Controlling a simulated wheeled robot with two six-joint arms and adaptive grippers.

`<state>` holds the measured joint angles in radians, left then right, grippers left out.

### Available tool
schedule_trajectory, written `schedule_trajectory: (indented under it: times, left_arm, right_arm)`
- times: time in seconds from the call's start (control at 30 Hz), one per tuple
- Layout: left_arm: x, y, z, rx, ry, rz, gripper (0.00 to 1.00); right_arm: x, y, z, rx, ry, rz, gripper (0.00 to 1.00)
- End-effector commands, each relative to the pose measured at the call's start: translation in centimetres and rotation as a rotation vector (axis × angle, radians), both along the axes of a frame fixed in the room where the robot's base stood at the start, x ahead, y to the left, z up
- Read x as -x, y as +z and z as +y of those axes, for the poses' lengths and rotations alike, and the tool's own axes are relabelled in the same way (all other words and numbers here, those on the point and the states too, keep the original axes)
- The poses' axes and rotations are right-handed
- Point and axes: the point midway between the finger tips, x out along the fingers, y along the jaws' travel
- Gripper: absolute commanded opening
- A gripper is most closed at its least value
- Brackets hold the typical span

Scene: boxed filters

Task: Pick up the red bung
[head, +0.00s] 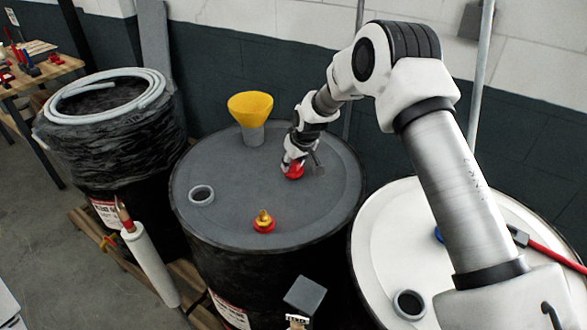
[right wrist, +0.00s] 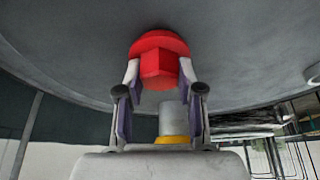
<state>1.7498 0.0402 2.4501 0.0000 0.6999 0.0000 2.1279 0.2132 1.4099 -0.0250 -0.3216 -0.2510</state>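The red bung (head: 293,172) sits on the grey top of the middle drum (head: 235,185), towards its back right. In the right wrist view the bung (right wrist: 158,62) shows a round flange and a blocky grip. My right gripper (head: 298,160) reaches down to it from the right. In the right wrist view its two fingers (right wrist: 159,78) stand on either side of the grip and appear to touch it, so it looks shut on the bung. The bung appears to be still at the drum top. My left gripper is not in view.
A yellow funnel (head: 251,106) stands behind the bung on the same drum. A brass fitting on a red base (head: 263,222) and an open grey ring (head: 201,195) are nearer. A white drum (head: 385,245) is at right, a wrapped drum (head: 110,140) at left.

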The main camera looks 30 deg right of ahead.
Motion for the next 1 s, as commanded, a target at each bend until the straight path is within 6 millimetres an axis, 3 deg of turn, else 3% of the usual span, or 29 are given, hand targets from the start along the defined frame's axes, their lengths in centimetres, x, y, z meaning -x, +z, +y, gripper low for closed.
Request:
schedule_trajectory:
  times: [0.43,0.7,1.0]
  left_arm:
    - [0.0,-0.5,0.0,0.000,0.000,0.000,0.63]
    - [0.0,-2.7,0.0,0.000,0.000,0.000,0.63]
    - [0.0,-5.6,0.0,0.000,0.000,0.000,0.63]
  right_arm:
    - [0.4,-0.4,0.0,-0.001,0.001,0.013,0.03]
    - [0.2,2.8,0.0,-0.001,0.001,0.006,0.02]
    - [7.8,3.3,0.3,-0.001,0.003,0.007,0.02]
